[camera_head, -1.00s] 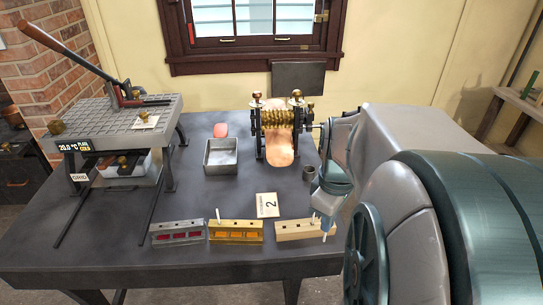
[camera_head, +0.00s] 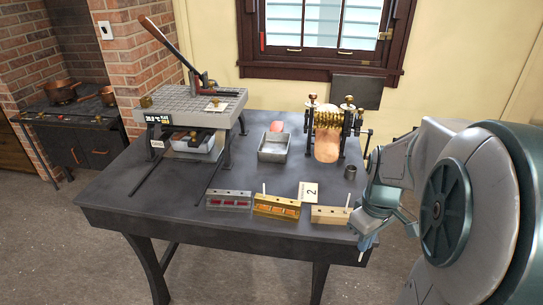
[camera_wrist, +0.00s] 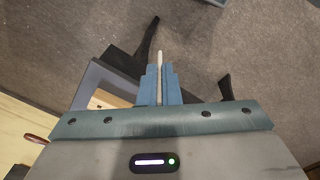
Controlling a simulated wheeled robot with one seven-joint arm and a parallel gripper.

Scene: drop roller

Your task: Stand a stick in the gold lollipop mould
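The gold mould (camera_head: 277,207) lies near the front of the table, between a silver mould and a wooden block. A thin pale stick (camera_head: 264,189) stands upright at the gold mould's left end. My gripper (camera_head: 367,243) is right of the moulds, by the table's front right edge. In the wrist view, my gripper (camera_wrist: 161,88) is shut on a pale stick (camera_wrist: 160,60), whose end sticks out beyond the blue fingertips. The wooden block (camera_head: 330,215) has holes in its top, and a pale stick shows at its right end.
The silver mould (camera_head: 229,201) with red cavities lies left of the gold one. A card marked 2 (camera_head: 309,192) stands behind them. A metal tray (camera_head: 273,148), brass roller (camera_head: 327,121) and dark cup (camera_head: 350,172) are farther back. The table's front left is clear.

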